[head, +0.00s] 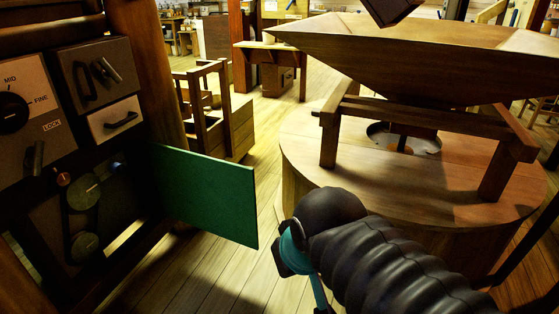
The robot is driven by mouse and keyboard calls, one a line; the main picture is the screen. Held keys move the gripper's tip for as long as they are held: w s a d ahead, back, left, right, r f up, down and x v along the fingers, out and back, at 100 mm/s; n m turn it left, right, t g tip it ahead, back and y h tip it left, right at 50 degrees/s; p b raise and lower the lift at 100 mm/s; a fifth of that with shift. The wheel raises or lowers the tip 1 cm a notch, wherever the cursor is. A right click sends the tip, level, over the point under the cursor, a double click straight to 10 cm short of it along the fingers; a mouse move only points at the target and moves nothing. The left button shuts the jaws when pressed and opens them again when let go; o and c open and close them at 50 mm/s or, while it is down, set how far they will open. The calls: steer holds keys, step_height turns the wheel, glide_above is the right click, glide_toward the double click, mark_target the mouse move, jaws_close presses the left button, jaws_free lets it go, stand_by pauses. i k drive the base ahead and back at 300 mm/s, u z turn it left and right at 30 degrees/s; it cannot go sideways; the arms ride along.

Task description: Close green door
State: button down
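The green door (207,194) is a flat panel that stands open at the left of the head view. It swings out from the right side of the dark cabinet (130,236), over the wooden floor. The cabinet's opening shows round pulleys or wheels inside. My arm comes in from the lower right. My gripper (290,255) is at the lower middle, to the right of the door's free edge, with a gap between them in the picture. Its fingers are mostly hidden behind the arm, so I cannot tell whether they are open.
A large round wooden millstone casing (300,160) with a hopper (420,60) stands close on the right. Above the opening are a dial panel (20,112) and drawers with handles (113,118). A wooden crate-like stand (232,130) is behind the door. Floor (185,275) is clear below the door.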

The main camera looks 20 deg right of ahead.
mark_target(215, 197)
steer(key=z, duration=0.1)
steer(key=i, duration=0.85)
steer(key=u, duration=0.4)
